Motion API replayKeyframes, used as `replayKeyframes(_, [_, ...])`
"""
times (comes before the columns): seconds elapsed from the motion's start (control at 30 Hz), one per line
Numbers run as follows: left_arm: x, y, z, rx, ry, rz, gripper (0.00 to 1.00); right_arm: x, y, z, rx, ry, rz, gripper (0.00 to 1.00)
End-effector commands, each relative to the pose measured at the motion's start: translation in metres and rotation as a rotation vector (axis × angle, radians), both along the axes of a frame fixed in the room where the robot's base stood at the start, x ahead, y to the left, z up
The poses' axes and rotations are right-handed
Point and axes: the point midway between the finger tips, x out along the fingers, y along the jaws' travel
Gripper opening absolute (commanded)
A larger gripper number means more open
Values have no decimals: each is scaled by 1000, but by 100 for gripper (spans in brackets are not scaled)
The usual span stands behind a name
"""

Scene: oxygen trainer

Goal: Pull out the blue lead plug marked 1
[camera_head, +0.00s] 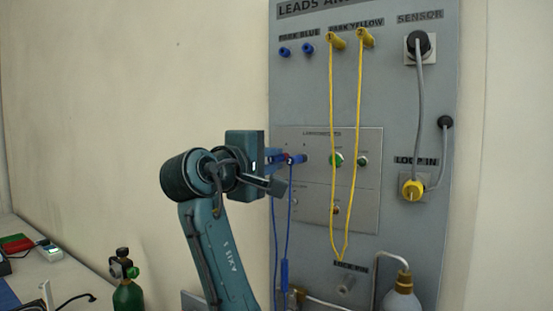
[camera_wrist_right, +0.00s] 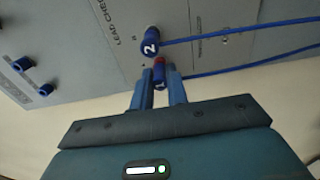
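The blue lead plug marked 1 (camera_wrist_right: 159,76) shows in the right wrist view between the fingertips of my right gripper (camera_wrist_right: 160,86), which look closed on its sides. A red part shows at its panel end; I cannot tell how deep the plug sits. The blue plug marked 2 (camera_wrist_right: 149,42) is just beyond it at the panel, apart from the fingers. In the head view my right gripper (camera_head: 277,161) is at the left edge of the lead checker, with the blue plugs (camera_head: 298,159) at its tip and their blue leads hanging down. My left gripper is not in view.
The grey panel (camera_head: 300,100) stands against the wall. Two blue park sockets (camera_head: 307,48) are at its top left. Yellow leads (camera_head: 360,130) hang in a loop right of my gripper. A green cylinder (camera_head: 127,296) stands at the lower left.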

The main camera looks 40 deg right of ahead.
Motion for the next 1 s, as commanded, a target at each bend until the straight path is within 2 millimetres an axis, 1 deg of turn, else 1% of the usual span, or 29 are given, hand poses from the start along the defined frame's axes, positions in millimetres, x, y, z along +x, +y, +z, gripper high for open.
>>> replayKeyframes(0.03, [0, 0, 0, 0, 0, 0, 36, 0, 0, 0, 0, 0, 0, 9])
replayKeyframes(0.13, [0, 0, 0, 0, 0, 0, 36, 0, 0, 0, 0, 0, 0, 1])
replayKeyframes(0.17, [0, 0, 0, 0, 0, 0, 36, 0, 0, 0, 0, 0, 0, 0])
replayKeyframes(0.37, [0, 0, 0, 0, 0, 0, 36, -1, 2, 0, 0, 0, 0, 0])
replayKeyframes(1.0, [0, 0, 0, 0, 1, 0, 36, -10, 25, 0, 0, 0, 1, 0])
